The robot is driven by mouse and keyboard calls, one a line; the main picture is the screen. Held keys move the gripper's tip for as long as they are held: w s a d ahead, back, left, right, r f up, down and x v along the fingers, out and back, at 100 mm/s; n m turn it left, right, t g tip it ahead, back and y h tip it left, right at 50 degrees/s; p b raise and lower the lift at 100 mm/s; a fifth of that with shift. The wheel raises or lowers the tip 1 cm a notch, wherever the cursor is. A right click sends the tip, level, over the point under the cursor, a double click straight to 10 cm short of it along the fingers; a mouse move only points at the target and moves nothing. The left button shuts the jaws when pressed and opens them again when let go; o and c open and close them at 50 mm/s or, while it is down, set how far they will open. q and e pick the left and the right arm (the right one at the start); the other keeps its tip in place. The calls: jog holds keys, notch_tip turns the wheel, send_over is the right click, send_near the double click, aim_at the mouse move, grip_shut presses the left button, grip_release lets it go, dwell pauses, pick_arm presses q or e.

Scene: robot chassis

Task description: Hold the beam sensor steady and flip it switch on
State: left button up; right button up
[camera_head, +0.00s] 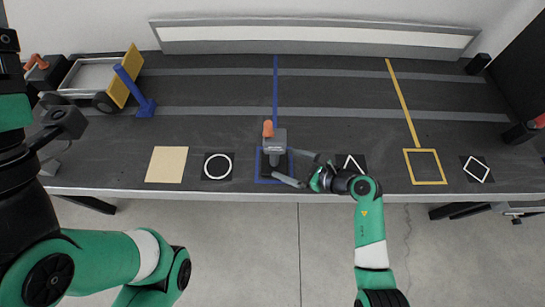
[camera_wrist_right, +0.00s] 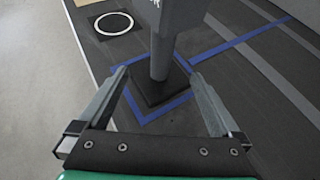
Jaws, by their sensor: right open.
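The beam sensor (camera_head: 275,137) stands upright on a black base inside a blue square outline near the table's front edge. It has a grey box head and an orange top. In the right wrist view its grey post (camera_wrist_right: 160,62) rises from the base. My right gripper (camera_head: 291,168) comes from the right, open, with one finger on each side of the post. Both fingers look apart from the post. I cannot make out the switch. My left arm (camera_head: 85,265) shows at the left, but I cannot see its fingertips.
A yellow-ended cart (camera_head: 98,75) and a blue stand (camera_head: 135,92) are at the back left. Flat markers lie along the front edge: a tan square (camera_head: 167,164), a white circle (camera_head: 218,155) and a yellow square outline (camera_head: 425,152). The table's middle is mostly clear.

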aim_at(278, 160)
jog(key=x, duration=0.3)
jog(key=shift+w+a+f+p, duration=0.2)
jog(key=shift+a+p, duration=0.1)
jog(key=shift+p, duration=0.05)
jog(key=shift+w+a+f, duration=0.25)
jog(key=shift+a, duration=0.1)
pick_arm(q)
jog(key=shift+f, duration=0.35)
